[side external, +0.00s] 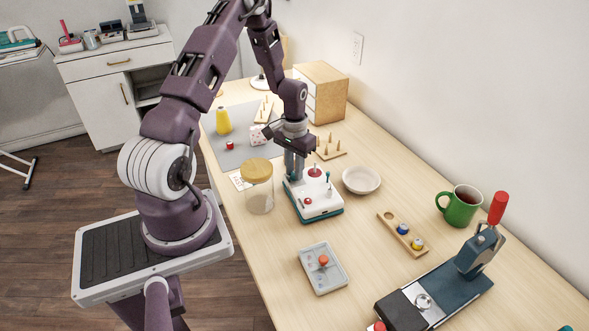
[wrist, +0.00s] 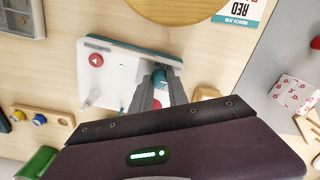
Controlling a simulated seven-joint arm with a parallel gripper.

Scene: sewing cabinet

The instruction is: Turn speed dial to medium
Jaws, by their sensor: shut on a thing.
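The white control box with a teal base (side external: 318,208) stands on the table, and it also shows in the wrist view (wrist: 119,72). My gripper (side external: 294,177) points down at the box's far left corner. In the wrist view, its fingertips (wrist: 158,84) are closed around a small teal dial (wrist: 160,76) beside partly covered lettering. The fingers and the picture's size hide the dial's pointer and marks, so its setting cannot be read. A red button (wrist: 96,60) sits on the box's other end, apart from my fingers.
A glass jar with a wooden lid (side external: 258,187) stands close left of the box. A white bowl (side external: 361,180) is close right. A grey tray (side external: 323,269) lies in front. A green mug (side external: 460,206) stands further right.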

